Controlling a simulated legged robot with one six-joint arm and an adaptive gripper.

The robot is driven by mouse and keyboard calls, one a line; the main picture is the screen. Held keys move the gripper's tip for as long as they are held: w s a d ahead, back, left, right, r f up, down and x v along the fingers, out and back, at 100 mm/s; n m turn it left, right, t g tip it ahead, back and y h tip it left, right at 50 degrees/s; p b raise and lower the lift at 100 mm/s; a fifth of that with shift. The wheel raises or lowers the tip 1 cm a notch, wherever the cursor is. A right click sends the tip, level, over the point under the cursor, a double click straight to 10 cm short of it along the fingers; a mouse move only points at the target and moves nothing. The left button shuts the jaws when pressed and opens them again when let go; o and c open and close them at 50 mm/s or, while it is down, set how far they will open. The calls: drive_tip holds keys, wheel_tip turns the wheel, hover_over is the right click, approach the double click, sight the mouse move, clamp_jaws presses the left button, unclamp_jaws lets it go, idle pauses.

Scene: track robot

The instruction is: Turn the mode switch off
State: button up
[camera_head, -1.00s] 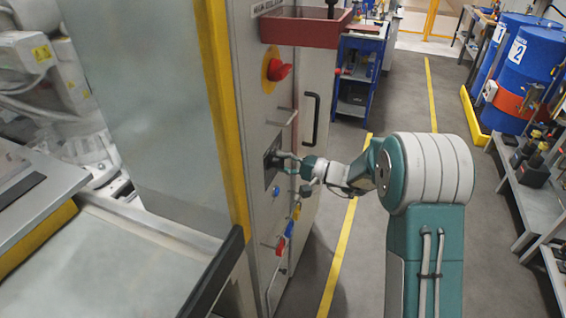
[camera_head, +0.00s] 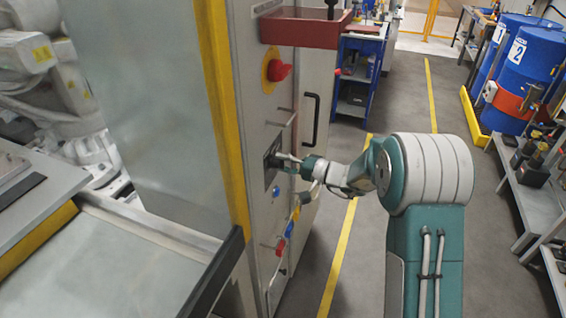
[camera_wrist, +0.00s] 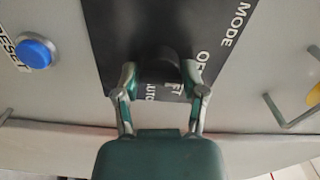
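The mode switch is a black knob (camera_wrist: 160,60) on a black plate (camera_wrist: 110,38) marked MODE, OFF and AUTO. The lettering runs steeply in the wrist view, and the knob's pointer is hard to make out. My gripper (camera_wrist: 160,72) has one finger on each side of the knob and looks closed on it. Fingertip contact is partly hidden in shadow. In the head view my gripper (camera_head: 281,161) is at the same dark plate (camera_head: 269,163) on the cabinet front, and the knob is hidden behind it.
A blue RESET button (camera_wrist: 35,52) is beside the plate. A red knob on yellow (camera_head: 278,70) and a red tray (camera_head: 300,28) are above. Handles and coloured levers (camera_head: 289,229) are below.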

drive_tip(key=shift+o, duration=1.1)
drive_tip(key=shift+s+f, duration=0.1)
drive_tip(key=shift+f, duration=0.25)
drive_tip(key=shift+r, duration=0.15)
drive_tip(key=v, duration=1.2)
drive_tip(key=shift+a, duration=0.1)
